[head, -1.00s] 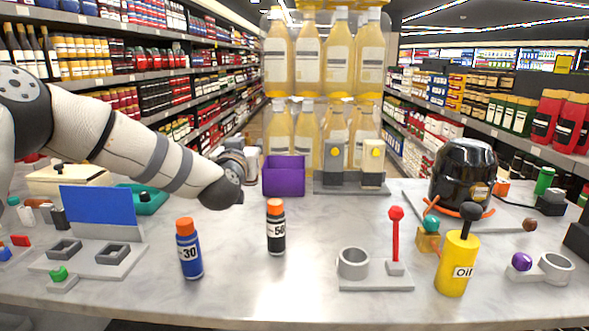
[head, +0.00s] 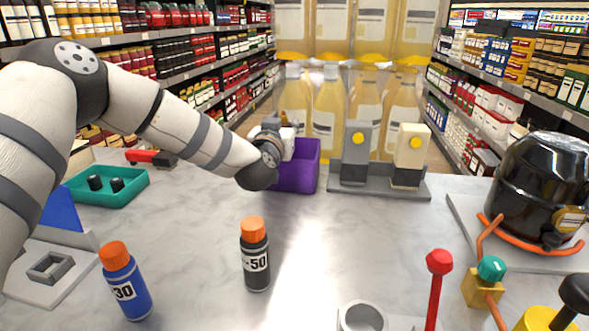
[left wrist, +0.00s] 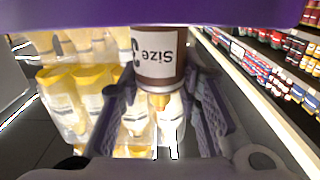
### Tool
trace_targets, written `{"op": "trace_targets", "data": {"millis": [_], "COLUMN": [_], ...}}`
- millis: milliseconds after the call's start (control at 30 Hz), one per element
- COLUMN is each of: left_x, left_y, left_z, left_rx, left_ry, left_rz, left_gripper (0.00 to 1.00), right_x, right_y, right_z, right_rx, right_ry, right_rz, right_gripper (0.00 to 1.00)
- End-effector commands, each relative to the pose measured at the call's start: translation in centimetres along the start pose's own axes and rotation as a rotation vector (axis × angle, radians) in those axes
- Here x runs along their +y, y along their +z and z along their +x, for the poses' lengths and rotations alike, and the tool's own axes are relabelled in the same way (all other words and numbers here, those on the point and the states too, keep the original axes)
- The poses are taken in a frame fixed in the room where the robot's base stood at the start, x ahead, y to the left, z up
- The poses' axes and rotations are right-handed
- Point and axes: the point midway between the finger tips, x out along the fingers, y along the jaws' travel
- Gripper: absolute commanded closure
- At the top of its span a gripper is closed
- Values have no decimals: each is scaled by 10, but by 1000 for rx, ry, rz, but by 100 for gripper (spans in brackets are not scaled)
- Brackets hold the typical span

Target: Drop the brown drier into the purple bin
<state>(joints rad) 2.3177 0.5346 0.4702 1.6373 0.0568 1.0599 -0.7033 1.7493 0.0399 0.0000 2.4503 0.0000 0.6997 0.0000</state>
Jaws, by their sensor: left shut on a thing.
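The purple bin (head: 304,178) stands on the worktop at the back, left of the grey two-post stand. My left gripper (head: 284,138) is at the bin's upper left, partly hidden behind my wrist. In the left wrist view, the brown drier (left wrist: 159,60), a cylinder with a white "Size" label, is held between the fingers of my left gripper (left wrist: 162,88). A purple band, seemingly the bin (left wrist: 150,12), crosses the top of that view. I cannot tell whether the drier is inside the bin's rim. My right gripper is not in view.
A black bottle (head: 255,262) and a blue bottle (head: 124,285), both orange-capped, stand in front. A teal tray (head: 132,193) is at left. The grey stand (head: 380,182) is close to the bin's right. A black pump (head: 540,180) is at right. The worktop's middle is clear.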

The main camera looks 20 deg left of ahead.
Motion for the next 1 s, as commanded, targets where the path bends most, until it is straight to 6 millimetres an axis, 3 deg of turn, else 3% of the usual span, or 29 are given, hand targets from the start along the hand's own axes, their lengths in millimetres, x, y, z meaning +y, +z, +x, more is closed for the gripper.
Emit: {"op": "trace_targets", "data": {"millis": [300, 333, 433, 767, 1000], "left_x": [0, 0, 0, 0, 0], "left_y": [0, 0, 0, -2, -62], "left_z": [0, 0, 0, -1, -3], "left_rx": [8, 8, 8, 6, 26], "left_ry": [0, 0, 0, 1, 0], "left_rz": [-2, -2, -2, -2, -6], "left_gripper": [100, 67, 46, 46, 46], "right_x": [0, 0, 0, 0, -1], "right_y": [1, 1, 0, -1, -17], "right_z": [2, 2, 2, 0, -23], "right_rx": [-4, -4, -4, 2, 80], "right_ry": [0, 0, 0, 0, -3], "right_rz": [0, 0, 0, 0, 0], "right_gripper": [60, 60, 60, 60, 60]}}
